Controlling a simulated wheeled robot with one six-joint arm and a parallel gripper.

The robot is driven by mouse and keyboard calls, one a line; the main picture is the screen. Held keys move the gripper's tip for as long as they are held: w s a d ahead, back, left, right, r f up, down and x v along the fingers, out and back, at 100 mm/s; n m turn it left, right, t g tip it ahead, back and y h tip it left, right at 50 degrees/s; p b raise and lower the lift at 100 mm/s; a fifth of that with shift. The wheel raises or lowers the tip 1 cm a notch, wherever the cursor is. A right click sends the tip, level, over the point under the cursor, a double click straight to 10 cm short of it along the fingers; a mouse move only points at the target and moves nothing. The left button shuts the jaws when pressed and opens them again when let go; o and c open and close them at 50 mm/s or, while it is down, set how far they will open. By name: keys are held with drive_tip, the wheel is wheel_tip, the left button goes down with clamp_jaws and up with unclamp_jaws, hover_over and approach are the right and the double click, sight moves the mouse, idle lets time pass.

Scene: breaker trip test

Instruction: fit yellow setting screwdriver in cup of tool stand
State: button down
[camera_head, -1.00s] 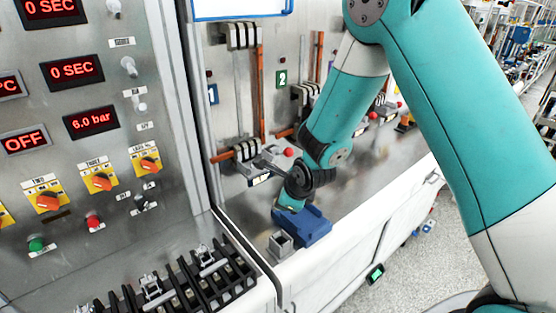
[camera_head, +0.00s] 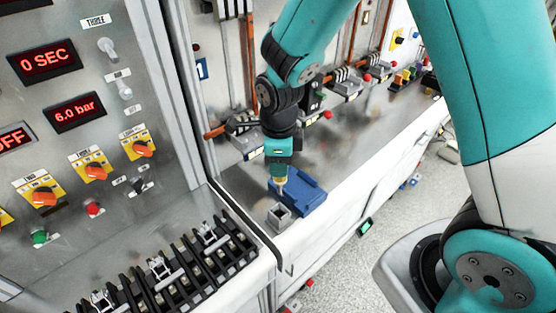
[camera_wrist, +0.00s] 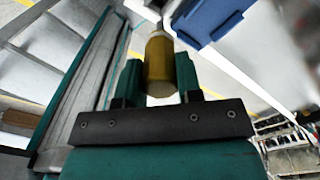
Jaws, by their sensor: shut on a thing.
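The yellow setting screwdriver (camera_wrist: 158,62) is between the jaws of my gripper (camera_wrist: 160,92) in the wrist view, its thick yellow handle gripped and a paler end above. In the head view my gripper (camera_head: 280,172) points down, with a bit of the yellow screwdriver (camera_head: 280,180) showing under it. The grey square cup (camera_head: 279,215) of the tool stand is on the counter just below and in front of the gripper. The screwdriver appears above the cup and apart from it. The blue tray (camera_head: 305,200) lies right behind the cup. The screwdriver's tip is hard to make out.
A control panel with red displays (camera_head: 48,62) and orange knobs stands at the left. A black terminal strip (camera_head: 185,270) lies at the lower left. Breakers (camera_head: 243,132) line the back panel. The counter right of the blue tray is clear up to its front edge.

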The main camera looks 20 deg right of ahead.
sight(279, 193)
drive_tip(key=shift+f+b, duration=2.25)
drive_tip(key=shift+f, duration=0.65)
drive_tip(key=shift+f+b, duration=2.2)
drive_tip(key=shift+f, duration=0.9)
drive_tip(key=c, duration=0.7)
unclamp_jaws()
wheel_tip(279, 193, up, 18)
drive_tip(key=b, duration=0.3)
drive_tip(key=shift+a+f, duration=0.1)
drive_tip(key=shift+f, duration=0.1)
drive_tip(key=shift+s, duration=0.1)
